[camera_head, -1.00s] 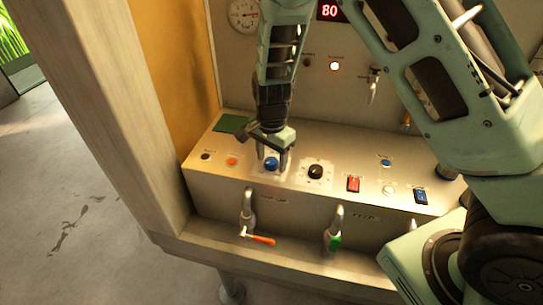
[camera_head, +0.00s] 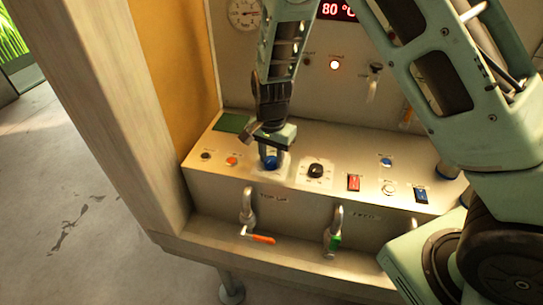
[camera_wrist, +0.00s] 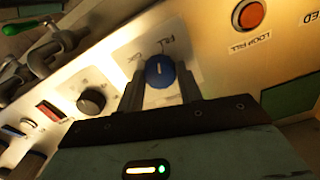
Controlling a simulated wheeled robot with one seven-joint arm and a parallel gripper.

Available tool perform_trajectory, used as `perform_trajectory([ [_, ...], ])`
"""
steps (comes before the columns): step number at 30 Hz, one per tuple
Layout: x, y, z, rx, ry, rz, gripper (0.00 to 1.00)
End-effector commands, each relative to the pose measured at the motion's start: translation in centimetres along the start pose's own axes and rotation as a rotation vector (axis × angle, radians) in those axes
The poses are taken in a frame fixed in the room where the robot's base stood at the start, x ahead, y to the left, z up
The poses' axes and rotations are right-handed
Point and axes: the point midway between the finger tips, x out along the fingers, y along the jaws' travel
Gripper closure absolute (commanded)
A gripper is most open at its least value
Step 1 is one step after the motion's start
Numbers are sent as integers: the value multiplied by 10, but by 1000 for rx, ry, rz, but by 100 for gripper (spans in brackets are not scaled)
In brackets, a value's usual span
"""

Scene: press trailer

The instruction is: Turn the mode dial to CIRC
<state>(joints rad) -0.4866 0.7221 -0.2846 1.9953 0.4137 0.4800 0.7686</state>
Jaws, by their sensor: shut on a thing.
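The blue mode dial (camera_head: 270,162) is a round knob on a pale plate on top of the control panel. My gripper (camera_head: 271,160) comes down on it from above and is shut on it. In the wrist view the blue dial (camera_wrist: 160,71) sits between the two fingers of my gripper (camera_wrist: 161,85), its white pointer line roughly upright in the picture. Printed labels stand on the plate near the dial, one reading like FILL and one like CIRC, both mirrored or upside down in the wrist view.
A black knob (camera_head: 316,171) stands right of the dial, with a red rocker switch (camera_head: 354,183) beyond. An orange button (camera_head: 232,160) is to the left. Taps with an orange handle (camera_head: 262,240) and a green handle (camera_head: 335,242) hang below the panel front. A display (camera_head: 337,9) reads 80 °C.

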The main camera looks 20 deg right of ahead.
Motion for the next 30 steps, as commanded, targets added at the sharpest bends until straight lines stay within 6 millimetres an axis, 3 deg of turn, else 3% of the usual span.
perform_trajectory([
  [30,0,0,0,-892,1,-1,87],
])
